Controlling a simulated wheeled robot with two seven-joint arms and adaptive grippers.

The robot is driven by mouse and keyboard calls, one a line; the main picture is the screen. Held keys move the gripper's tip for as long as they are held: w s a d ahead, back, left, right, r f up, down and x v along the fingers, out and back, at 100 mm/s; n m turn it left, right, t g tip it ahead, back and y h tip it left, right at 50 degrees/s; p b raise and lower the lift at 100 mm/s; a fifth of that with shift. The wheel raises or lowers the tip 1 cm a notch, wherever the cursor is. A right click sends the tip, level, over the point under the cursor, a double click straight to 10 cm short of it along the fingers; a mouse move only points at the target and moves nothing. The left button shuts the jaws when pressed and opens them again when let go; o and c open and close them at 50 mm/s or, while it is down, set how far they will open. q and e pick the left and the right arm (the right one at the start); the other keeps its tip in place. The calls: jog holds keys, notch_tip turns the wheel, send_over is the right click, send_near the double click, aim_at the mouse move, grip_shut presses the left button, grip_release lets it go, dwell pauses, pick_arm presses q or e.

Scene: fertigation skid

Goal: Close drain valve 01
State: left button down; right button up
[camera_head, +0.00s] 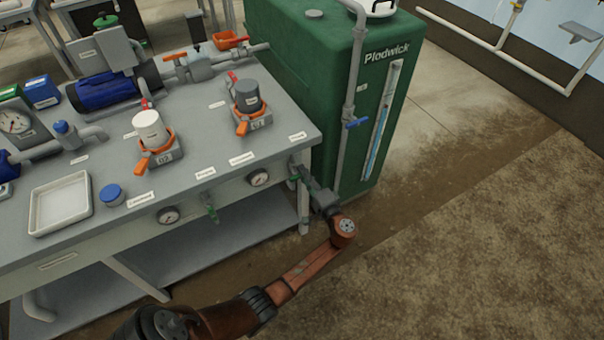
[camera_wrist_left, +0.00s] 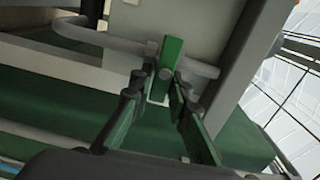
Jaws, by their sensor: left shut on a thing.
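The drain valve with a green handle (camera_head: 294,179) is on the right end of the skid's front, below the table top. In the left wrist view its green lever (camera_wrist_left: 173,53) stands upright across a grey pipe, with a round pivot on its lower part. My left gripper (camera_head: 307,180) reaches it from the front right. In the left wrist view the fingers of my left gripper (camera_wrist_left: 158,88) are on either side of the lever's lower end, shut on it. The fingers partly hide the valve body. My right gripper is not in view.
Another green-handled valve (camera_head: 211,212) hangs under the table's front edge, near gauges (camera_head: 259,178). A table leg (camera_head: 303,205) and the green tank (camera_head: 335,130) with a blue-handled valve (camera_head: 356,123) stand close to my gripper. The floor (camera_head: 480,220) at right is clear.

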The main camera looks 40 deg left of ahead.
pick_arm(q)
jog(key=shift+f+m, duration=0.15)
jog(key=shift+m, duration=0.15)
dwell(0.4)
jog(key=c, duration=1.9)
grip_release()
jog(key=shift+c, duration=0.2)
jog(key=v, duration=1.2)
jog(key=shift+s+f, duration=0.1)
